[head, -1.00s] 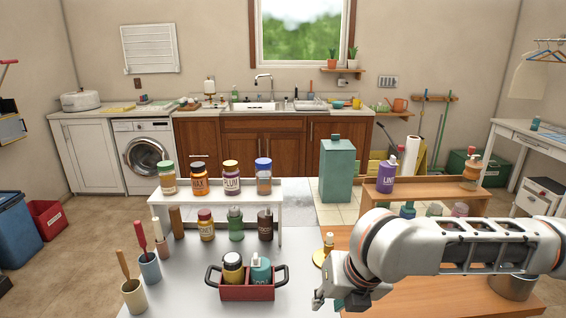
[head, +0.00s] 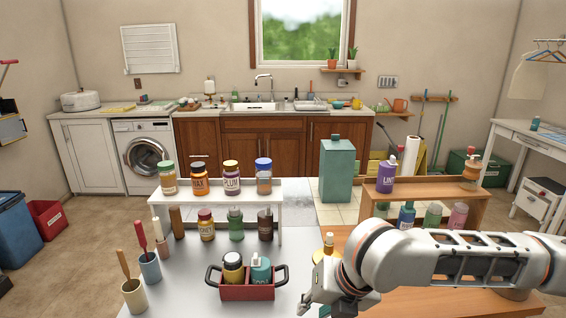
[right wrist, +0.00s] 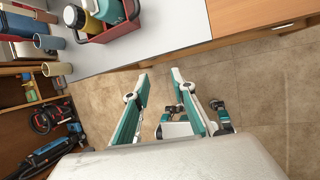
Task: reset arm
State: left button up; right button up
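My right arm comes in from the right of the head view, over the wooden tabletop (head: 410,302). My right gripper (head: 306,302) is low beside the red caddy, to its right. In the right wrist view the two teal-lined fingers of the right gripper (right wrist: 160,78) are apart with nothing between them. Bare floor shows beyond the fingers there. My left arm and gripper are not in view.
The red caddy (head: 247,292) holds two bottles on the grey table (head: 190,290). Several bottles stand on the white shelf (head: 270,190) and wooden shelf (head: 425,198). Cups with handles stand at left. A teal canister (head: 337,170) stands behind.

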jog(key=s+a+f+m+y, duration=0.1)
jog(key=a+f+m+y, duration=0.15)
jog(key=a+m, duration=0.35)
jog(key=s+a+f+m+y, duration=0.1)
jog(key=a+m+y, duration=0.3)
jog(key=a, duration=0.3)
jog(key=w+d+f+m+t+h, duration=0.1)
jog(key=d+f+m+t+h, duration=0.1)
jog(key=d+f+m+t, duration=0.7)
jog(key=s+d+f+m+g+h, duration=0.1)
jog(key=s+d+f+m+h, duration=0.1)
jog(key=s+d+f+m, duration=0.4)
jog(key=s+d+f+m+g+h, duration=0.1)
jog(key=s+d+f+m+h, duration=0.2)
jog(key=d+f, duration=0.8)
jog(key=s+m, duration=0.2)
jog(key=s, duration=0.2)
jog(key=shift+d+m+g, duration=0.3)
jog(key=shift+d+m, duration=0.05)
jog(key=shift+m, duration=0.05)
